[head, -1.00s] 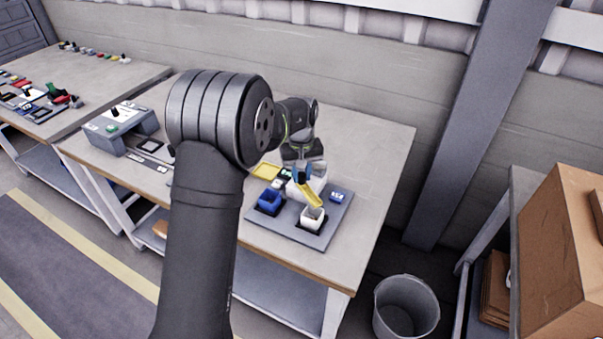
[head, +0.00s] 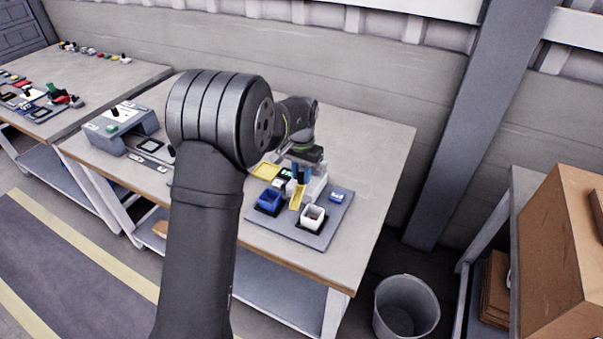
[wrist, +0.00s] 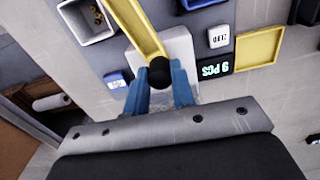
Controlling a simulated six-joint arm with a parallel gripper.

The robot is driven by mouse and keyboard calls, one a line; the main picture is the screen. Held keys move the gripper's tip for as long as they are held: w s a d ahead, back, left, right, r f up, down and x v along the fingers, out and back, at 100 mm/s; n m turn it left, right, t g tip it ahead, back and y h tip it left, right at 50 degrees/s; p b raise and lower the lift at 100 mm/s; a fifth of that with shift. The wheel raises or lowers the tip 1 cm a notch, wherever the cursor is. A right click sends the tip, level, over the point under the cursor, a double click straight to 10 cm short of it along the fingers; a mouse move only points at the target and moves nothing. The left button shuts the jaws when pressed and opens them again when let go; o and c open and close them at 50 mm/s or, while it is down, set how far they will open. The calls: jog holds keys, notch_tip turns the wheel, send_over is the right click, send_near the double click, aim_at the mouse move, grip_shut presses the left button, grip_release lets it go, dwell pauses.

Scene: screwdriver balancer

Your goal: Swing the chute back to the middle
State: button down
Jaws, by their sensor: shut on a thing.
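The yellow chute (head: 297,199) is on the white balancer block (head: 316,186). In the head view it points down toward the gap between the blue bin (head: 269,200) and the white bin (head: 312,216). In the wrist view the chute (wrist: 134,27) runs up and left from a black knob (wrist: 159,73). My gripper (wrist: 160,80) has blue fingers on both sides of that knob and is shut on it. The white bin (wrist: 62,28) holds small brownish pieces. The blue bin is only partly in the wrist view (wrist: 190,3).
A display reading "9 PCS" (wrist: 214,69), a "ZERO" button (wrist: 218,37) and a yellow tray (wrist: 259,47) lie beside the block. A small blue labelled box (head: 339,196) is at its other side. A grey bucket (head: 406,307) stands on the floor.

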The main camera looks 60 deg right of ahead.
jog(key=shift+m, duration=1.1)
jog(key=c, duration=1.2)
grip_release()
jog(key=shift+r, duration=0.1)
notch_tip(320, 180, up, 17)
jog(key=shift+r, duration=0.15)
